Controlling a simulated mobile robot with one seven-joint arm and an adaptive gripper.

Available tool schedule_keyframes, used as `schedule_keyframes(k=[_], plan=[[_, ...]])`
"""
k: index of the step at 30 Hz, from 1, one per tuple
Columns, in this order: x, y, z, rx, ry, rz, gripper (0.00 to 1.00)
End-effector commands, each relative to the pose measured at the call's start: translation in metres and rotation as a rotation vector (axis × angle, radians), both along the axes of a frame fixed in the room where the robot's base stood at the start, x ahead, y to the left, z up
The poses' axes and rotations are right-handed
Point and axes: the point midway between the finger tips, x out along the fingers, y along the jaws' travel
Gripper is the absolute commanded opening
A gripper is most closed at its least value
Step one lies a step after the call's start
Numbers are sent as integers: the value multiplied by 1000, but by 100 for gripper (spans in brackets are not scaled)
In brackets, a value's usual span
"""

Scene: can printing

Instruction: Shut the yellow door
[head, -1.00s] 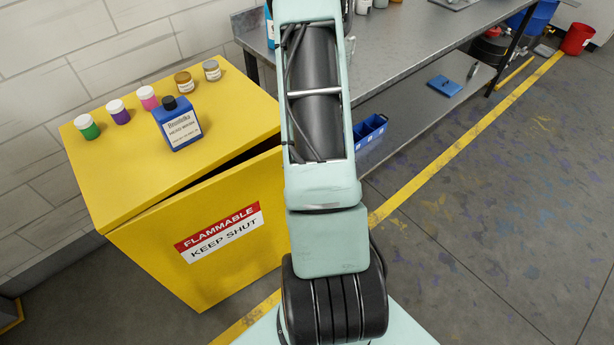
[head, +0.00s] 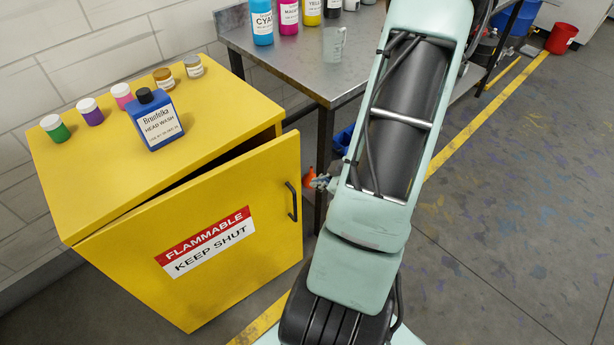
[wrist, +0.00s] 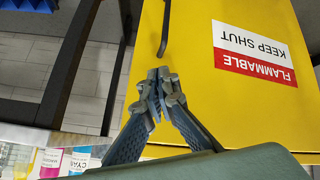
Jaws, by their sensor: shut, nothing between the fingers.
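The yellow door (head: 225,235), with a red and white "FLAMMABLE KEEP SHUT" label (head: 206,243), stands ajar on the yellow cabinet (head: 100,190). A dark gap shows along its top, wider toward the right. Its black handle (head: 292,202) is near the right edge. My gripper (head: 322,182) is partly hidden by my arm, just right of the handle in the head view. In the wrist view my gripper (wrist: 158,82) is shut and empty, its fingertips over the door's face (wrist: 200,90) near the handle (wrist: 166,30). I cannot tell whether it touches the door.
A blue head wash bottle (head: 155,122) and several small paint jars (head: 90,111) stand on the cabinet. A metal table (head: 300,75) with colour bottles (head: 262,24) stands behind and right. A red bucket (head: 561,38) is far right. The floor at right is open.

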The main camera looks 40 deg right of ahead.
Motion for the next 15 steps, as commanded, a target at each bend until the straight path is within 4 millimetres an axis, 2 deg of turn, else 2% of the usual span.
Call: schedule_keyframes(k=[3,6,11,15], plan=[[-4,-5,-1,151,-47,-217,0],[-6,-8,2,235,-76,-329,0],[-4,-10,3,290,-94,-398,0],[7,-10,-8,294,-93,-399,0]])
